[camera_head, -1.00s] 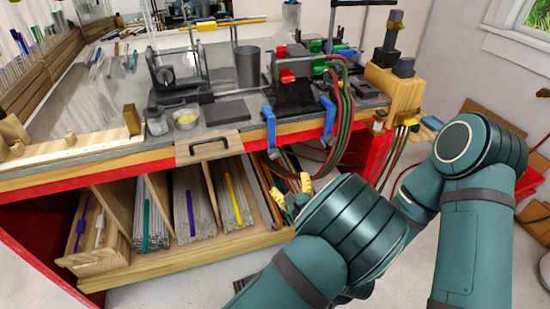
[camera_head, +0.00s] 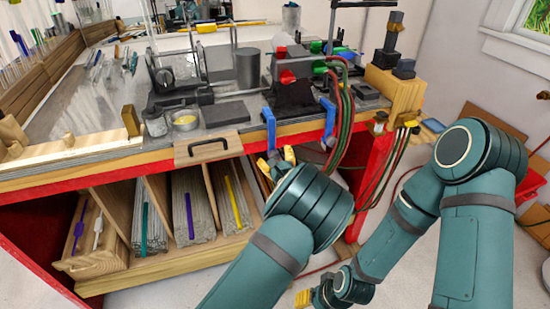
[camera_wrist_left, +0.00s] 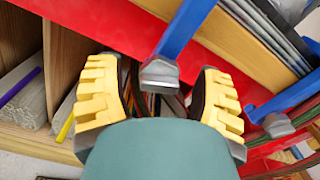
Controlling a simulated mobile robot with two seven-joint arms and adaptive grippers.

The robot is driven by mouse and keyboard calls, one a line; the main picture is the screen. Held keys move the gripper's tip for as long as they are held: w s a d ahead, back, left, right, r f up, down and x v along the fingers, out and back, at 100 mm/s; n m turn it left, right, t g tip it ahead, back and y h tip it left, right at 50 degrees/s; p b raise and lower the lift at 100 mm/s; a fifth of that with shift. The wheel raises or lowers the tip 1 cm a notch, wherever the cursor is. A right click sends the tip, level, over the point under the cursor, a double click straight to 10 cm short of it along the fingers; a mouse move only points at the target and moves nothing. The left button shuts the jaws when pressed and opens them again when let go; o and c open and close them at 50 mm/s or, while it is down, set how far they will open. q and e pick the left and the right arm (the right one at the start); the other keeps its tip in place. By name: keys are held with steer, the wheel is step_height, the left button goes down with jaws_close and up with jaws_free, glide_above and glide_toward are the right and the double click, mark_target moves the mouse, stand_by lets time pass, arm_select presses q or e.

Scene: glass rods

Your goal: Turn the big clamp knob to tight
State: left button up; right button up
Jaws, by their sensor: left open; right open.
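Two blue clamps grip the bench's front edge in the head view, a left one (camera_head: 269,128) and a right one (camera_head: 329,122). Which one is the big clamp I cannot tell. My left gripper (camera_head: 277,162) is open just below the left clamp. In the left wrist view, the yellow fingers of my left gripper (camera_wrist_left: 160,100) stand apart, with a grey clamp end (camera_wrist_left: 160,75) between and beyond them, apparently untouched. A second grey end (camera_wrist_left: 277,125) is at right. My right gripper (camera_head: 320,296) is low at the bottom, partly hidden; its fingers are hard to make out.
Hoses (camera_head: 346,110) hang over the bench edge beside the right clamp. A drawer handle (camera_head: 208,146) sits left of the left clamp. Below is a wooden shelf (camera_head: 140,275) with glass rods. A red bench leg (camera_head: 374,170) stands to the right.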

arm_select(q)
steer(key=c, duration=1.1)
steer(key=shift+r+m, duration=0.1)
steer(key=shift+m, duration=0.4)
steer(key=shift+m+p, duration=0.8)
steer(key=shift+m, duration=0.2)
steer(key=m+p, duration=0.2)
steer(key=m, duration=0.2)
steer(key=shift+r+m, duration=0.1)
steer(key=shift+m, duration=0.2)
steer(key=m+p, duration=0.2)
steer(key=m, duration=0.2)
steer(key=shift+d, duration=0.15)
steer(key=shift+m+p, duration=0.7)
steer(key=shift+m, duration=1.5)
